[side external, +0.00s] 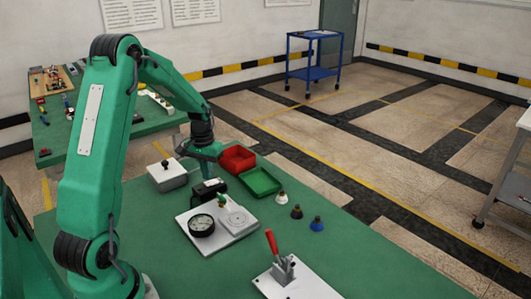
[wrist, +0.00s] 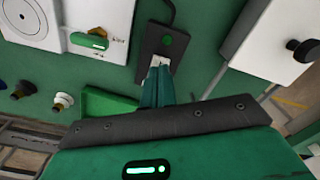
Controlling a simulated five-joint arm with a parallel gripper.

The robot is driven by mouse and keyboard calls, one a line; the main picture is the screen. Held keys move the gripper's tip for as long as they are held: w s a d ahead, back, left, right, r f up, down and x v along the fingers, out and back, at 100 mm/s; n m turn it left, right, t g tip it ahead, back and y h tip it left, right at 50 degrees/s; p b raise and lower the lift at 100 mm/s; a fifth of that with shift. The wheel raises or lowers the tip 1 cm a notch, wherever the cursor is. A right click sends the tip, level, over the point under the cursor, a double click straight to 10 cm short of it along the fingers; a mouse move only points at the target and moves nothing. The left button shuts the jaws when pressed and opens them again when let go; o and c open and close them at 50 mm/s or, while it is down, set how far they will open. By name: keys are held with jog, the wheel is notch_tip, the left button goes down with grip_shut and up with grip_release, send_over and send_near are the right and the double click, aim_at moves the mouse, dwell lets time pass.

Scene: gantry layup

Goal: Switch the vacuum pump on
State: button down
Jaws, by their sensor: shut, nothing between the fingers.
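I cannot tell whether the tips touch the box. The white plate (side external: 225,243) beside it carries a black-rimmed gauge (side external: 201,226), a white disc and a small green lever. Nothing in view is labelled as the pump.
A white box with a black knob (side external: 167,175) stands left of the switch box. A red bin (side external: 238,159) and green bin (side external: 261,181) stand behind it. Several small pegs and a red-handled clamp (side external: 272,242) are to the right.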

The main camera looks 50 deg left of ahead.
aim_at(209, 183)
jog(key=shift+f, duration=0.9)
dwell(0.9)
jog(key=shift+r, duration=3.5)
jog(key=s+d+r+m+t, duration=0.3)
jog(key=s+d+r, duration=0.1)
jog(key=d+r, duration=0.95)
jog(key=s+d+m+t, duration=0.2)
jog(key=s+d+m, duration=0.1)
jog(key=s+d, duration=0.7)
jog(key=shift+s+d+r+t, duration=0.2)
jog(key=shift+s+d+t, duration=0.15)
jog(key=shift+d, duration=0.65)
